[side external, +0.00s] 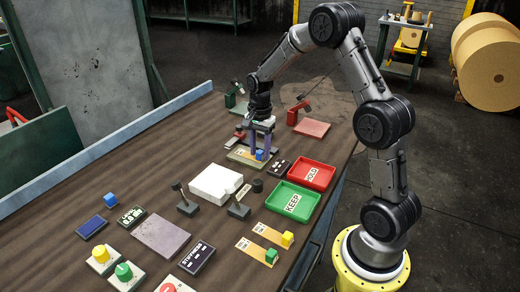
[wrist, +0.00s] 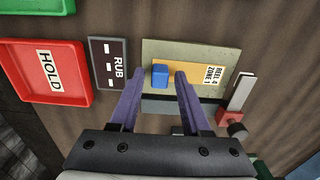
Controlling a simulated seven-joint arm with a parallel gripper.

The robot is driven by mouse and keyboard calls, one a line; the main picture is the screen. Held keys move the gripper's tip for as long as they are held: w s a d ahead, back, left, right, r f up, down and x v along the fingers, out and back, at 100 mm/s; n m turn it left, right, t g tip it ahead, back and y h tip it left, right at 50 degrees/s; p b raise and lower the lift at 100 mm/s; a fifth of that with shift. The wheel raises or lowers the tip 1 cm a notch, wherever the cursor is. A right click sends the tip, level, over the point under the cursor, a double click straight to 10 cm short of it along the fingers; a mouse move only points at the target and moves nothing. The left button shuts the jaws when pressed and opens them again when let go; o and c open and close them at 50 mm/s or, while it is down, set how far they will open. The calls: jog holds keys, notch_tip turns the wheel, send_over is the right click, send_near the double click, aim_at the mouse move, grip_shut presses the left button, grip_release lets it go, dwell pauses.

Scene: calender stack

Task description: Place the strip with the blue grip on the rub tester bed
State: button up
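The strip (wrist: 195,75) is yellow-orange, has a blue grip (wrist: 160,76) and carries the label "REEL 4 ZONE 1". In the wrist view it lies flat on the pale grey-green rub tester bed (wrist: 170,48), next to the RUB display (wrist: 108,63). In the side view the blue grip (side external: 260,155) shows on the bed (side external: 238,154), below my gripper (side external: 261,149). In the wrist view the purple fingers of my gripper (wrist: 160,74) stand apart on either side of the blue grip, with a gap visible on both sides.
A red HOLD tray (side external: 328,181) and a green KEEP tray (side external: 293,215) stand close by. Two strips with yellow (side external: 288,238) and green (side external: 271,256) grips lie nearer the camera. A white block (side external: 215,183) stands left of the trays. A red stand (side external: 293,116) is behind.

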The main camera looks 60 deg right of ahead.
jog(key=shift+r, duration=0.1)
notch_tip(320, 180, up, 12)
jog(key=s+a+r+n+t, duration=0.1)
jog(key=s+a+r+n, duration=0.2)
jog(key=s+a+r, duration=0.15)
jog(key=s+a+n+t, duration=0.1)
jog(key=s+a+n, duration=0.3)
jog(key=s+n, duration=0.1)
jog(key=s+a+n+t, duration=0.2)
jog(key=s+a+n, duration=0.2)
jog(key=s, duration=0.3)
jog(key=s+a+n+t, duration=0.1)
jog(key=s+a+n, duration=0.3)
jog(key=s+n, duration=0.2)
jog(key=shift+s+a+r+t, duration=0.1)
jog(key=shift+a+r+t, duration=0.05)
jog(key=shift+a+t, duration=0.15)
dwell(0.3)
